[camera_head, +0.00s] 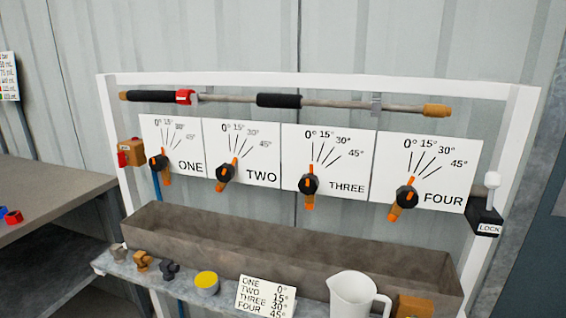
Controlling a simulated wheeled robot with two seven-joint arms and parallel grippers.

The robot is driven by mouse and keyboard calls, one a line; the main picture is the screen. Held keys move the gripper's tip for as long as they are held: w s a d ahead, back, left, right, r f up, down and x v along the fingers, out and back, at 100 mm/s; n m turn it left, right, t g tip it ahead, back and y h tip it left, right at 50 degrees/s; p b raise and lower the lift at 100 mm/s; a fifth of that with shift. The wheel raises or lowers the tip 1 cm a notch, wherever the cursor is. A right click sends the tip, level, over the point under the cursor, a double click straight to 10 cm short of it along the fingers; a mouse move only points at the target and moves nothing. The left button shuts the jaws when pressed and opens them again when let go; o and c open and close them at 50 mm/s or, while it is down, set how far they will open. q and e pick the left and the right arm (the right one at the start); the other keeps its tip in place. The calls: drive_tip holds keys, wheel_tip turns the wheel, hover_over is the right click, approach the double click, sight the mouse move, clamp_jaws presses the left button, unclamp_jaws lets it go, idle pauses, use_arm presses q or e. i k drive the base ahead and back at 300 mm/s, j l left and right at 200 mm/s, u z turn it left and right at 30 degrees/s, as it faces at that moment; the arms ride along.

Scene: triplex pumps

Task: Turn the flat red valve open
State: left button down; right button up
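Two red parts show on the white-framed panel. A small red piece (123,159) sits on the left side of an orange-brown block (132,152) at the panel's left post. Another red piece (185,97) is on the horizontal bar at the top, beside a black sleeve. I cannot tell for certain which is the flat red valve, or how far either is turned. Neither of my grippers shows in this view.
Four dial plates with black and orange knobs (309,184) hang above a long brown trough (290,246). A lock lever (490,205) is at the right post. A white pitcher (352,296), yellow-topped can (207,284) and sign (266,297) stand on the front shelf. A table (60,190) is left.

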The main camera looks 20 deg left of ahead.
sight(121, 158)
drive_tip(key=k+u, duration=0.15)
drive_tip(key=u, duration=1.4)
